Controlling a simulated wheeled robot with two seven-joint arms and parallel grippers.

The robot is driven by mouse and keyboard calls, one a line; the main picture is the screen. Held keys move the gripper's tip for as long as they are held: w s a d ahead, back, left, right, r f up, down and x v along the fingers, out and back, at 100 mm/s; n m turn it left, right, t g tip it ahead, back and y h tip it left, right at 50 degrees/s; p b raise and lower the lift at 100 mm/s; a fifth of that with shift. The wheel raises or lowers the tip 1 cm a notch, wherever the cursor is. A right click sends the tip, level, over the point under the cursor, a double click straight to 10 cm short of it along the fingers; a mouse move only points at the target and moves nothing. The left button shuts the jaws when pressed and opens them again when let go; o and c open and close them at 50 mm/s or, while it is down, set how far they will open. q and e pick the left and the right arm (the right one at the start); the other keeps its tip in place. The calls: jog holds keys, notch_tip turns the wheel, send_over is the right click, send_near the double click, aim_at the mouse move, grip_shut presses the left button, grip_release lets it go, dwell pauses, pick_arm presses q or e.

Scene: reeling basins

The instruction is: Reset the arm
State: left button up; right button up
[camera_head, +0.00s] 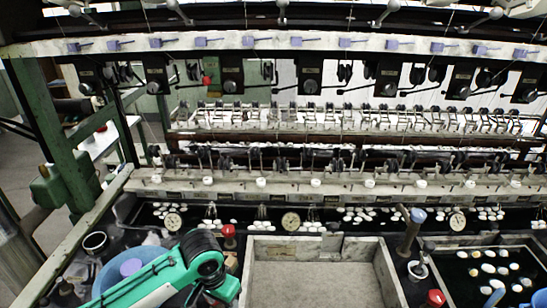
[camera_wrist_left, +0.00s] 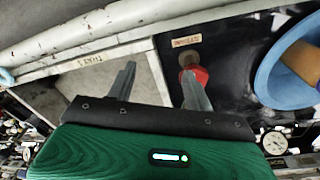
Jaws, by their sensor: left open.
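My left arm (camera_head: 150,278), teal with black joints, comes in at the bottom left of the head view and bends down at its front end. The fingers cannot be made out there. In the left wrist view my left gripper (camera_wrist_left: 158,72) is open, its two grey fingers apart with nothing between them. One finger overlaps a red knob (camera_wrist_left: 200,74) in the picture; I cannot tell whether they touch. The other finger shows over a pale basin floor (camera_wrist_left: 90,92). My right gripper is in neither view.
A blue bowl (camera_head: 103,283) stands left of my arm. An empty pale basin (camera_head: 315,275) lies to its right. A dark basin with white cocoons (camera_head: 487,272) is at the far right. Behind stand a trough (camera_head: 380,228) with dial gauges and the reeling frame (camera_head: 300,185). A green post (camera_head: 55,130) rises at left.

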pick_arm(q)
jog(key=s+d, duration=0.1)
jog(key=s+d+f+h, duration=0.1)
jog(key=s, duration=0.1)
jog(key=s+d+f+h, duration=0.1)
jog(key=s, duration=0.1)
jog(key=shift+f+t, duration=0.2)
jog(key=shift+t, duration=0.2)
jog(key=s+a+f+n+t+y, duration=0.2)
jog(key=s+a+f+n+y, duration=0.15)
jog(key=s+a, duration=1.15)
notch_tip(320, 180, down, 32)
jog(key=s+d+f+g, duration=0.1)
jog(key=s, duration=0.1)
jog(key=s+a+f+g, duration=0.1)
jog(key=s+a+f, duration=0.2)
jog(key=s+f, duration=1.5)
jog(key=shift+s+f, duration=0.2)
jog(key=shift+s, duration=0.05)
